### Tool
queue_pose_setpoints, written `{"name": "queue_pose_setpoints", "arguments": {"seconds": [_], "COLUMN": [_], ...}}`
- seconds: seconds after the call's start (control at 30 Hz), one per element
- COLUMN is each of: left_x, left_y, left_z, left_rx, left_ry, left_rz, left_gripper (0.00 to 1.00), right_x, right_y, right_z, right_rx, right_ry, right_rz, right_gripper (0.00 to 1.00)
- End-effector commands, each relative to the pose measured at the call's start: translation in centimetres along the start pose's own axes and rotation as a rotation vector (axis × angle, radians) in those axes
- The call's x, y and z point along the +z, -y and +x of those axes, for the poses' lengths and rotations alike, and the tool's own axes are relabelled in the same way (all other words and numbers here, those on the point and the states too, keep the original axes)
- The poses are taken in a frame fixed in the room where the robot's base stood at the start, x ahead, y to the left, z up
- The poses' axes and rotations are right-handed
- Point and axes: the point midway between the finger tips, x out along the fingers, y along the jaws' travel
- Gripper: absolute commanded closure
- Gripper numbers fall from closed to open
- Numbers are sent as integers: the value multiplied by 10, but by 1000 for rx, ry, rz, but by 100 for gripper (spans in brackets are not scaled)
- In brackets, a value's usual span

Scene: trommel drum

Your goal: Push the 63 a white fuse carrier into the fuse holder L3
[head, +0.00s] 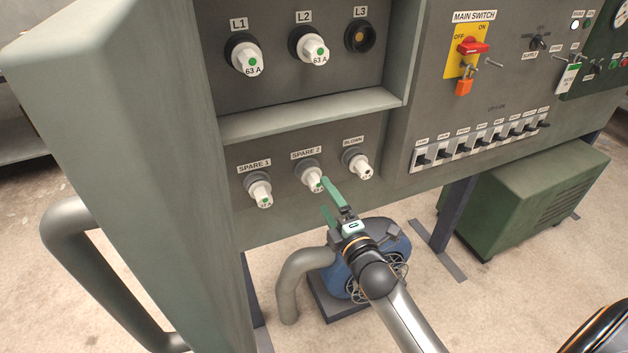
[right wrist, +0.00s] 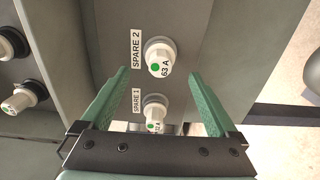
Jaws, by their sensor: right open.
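The fuse holder L3 (head: 360,36) is an empty dark round socket with a brassy inside, at the top of the panel. White 63 A carriers with green dots sit in L1 (head: 245,56) and L2 (head: 312,48). Below, white carriers sit at SPARE 1 (head: 259,191) and SPARE 2 (head: 313,178). My right gripper (head: 325,193) is open and empty in front of SPARE 2. In the right wrist view, the SPARE 2 carrier (right wrist: 159,60) shows between the fingertips, apart from both. The SPARE 1 carrier (right wrist: 154,116) shows lower. My left gripper is not in view.
A BLOWN carrier (head: 356,163) sits right of SPARE 2. A ledge (head: 310,115) juts out between the rows. A main switch (head: 472,46) with an orange padlock and a row of breakers (head: 480,142) are on the right. A blue machine (head: 345,275) stands below.

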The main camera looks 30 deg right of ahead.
Motion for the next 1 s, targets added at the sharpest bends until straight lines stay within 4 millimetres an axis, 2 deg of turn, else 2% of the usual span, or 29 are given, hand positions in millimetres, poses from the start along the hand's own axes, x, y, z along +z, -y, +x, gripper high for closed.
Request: {"name": "queue_pose_setpoints", "arguments": {"seconds": [0.1,0.2,0.4,0.6,1.0], "left_x": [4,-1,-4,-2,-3], "left_y": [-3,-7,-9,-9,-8], "left_z": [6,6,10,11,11], "left_rx": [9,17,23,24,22], "left_ry": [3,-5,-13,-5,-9], "left_rz": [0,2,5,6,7], "left_gripper": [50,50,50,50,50], "right_x": [0,0,0,0,0], "right_y": [2,1,1,0,0], "right_z": [20,33,54,61,62], "right_rx": [3,1,1,0,0], "right_ry": [-1,0,-1,0,0], "right_rz": [0,-1,0,0,0], "right_gripper": [5,5,5,5,5]}}
